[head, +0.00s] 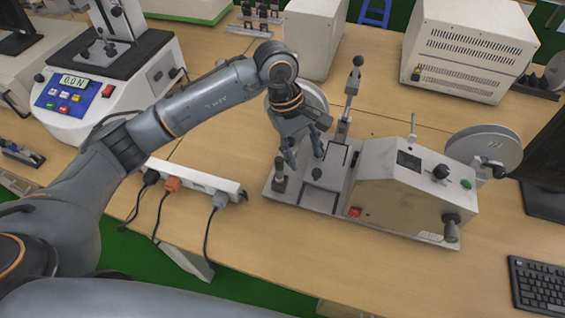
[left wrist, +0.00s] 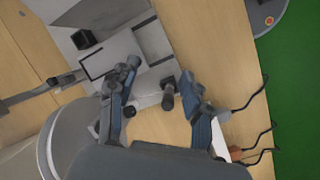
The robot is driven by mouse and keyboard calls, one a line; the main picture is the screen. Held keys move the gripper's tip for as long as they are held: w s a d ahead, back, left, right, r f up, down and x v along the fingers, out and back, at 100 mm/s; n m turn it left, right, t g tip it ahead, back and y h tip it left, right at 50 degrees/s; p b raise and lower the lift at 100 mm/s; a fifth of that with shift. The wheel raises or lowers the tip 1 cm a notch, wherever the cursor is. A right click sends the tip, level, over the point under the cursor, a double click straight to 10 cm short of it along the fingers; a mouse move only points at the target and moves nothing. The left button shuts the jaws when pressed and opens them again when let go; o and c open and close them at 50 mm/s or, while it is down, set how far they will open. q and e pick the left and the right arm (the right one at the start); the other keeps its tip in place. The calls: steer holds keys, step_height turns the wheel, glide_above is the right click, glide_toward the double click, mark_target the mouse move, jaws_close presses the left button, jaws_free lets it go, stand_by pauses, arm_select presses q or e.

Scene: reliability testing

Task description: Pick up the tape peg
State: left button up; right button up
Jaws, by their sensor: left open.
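The likely tape peg is a short dark upright peg (head: 280,177) at the left front corner of the light grey test machine's base plate (head: 328,200). In the left wrist view, the peg (left wrist: 168,96) shows between the two fingers, closer to the right-hand finger. My left gripper (head: 303,158) is open and empty, pointing down over the left part of the plate, just behind and right of the peg. Whether a finger touches the peg I cannot tell. My right gripper is in neither view.
A white power strip (head: 195,180) with plugs and cables lies left of the machine. The machine's housing (head: 400,190) stands to the right. The table front is clear.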

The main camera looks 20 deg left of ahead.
mark_target(278, 159)
arm_select(q)
steer(key=w+a+y, duration=0.1)
steer(key=a, duration=0.1)
steer(key=w+a+y, duration=0.1)
steer(key=a, duration=0.1)
steer(key=a+y, duration=0.1)
steer(key=a, duration=0.2)
steer(key=shift+w+r, duration=0.35)
steer(key=shift+w, duration=0.05)
step_height(278, 159, down, 8)
steer(key=shift+r+p, duration=0.1)
steer(key=shift+p, duration=1.05)
steer(key=shift+f+p, duration=0.4)
steer(key=shift+f, duration=0.1)
steer(key=f, duration=0.1)
steer(key=f+p, duration=0.1)
steer(key=f, duration=0.1)
steer(key=shift+d+f+p, duration=0.25)
steer(key=shift+f+p, duration=0.05)
steer(key=shift+p, duration=0.05)
steer(key=shift+f, duration=0.45)
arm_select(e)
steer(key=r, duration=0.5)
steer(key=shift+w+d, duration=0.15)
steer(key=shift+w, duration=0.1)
arm_select(q)
steer(key=shift+c, duration=0.2)
jaws_close()
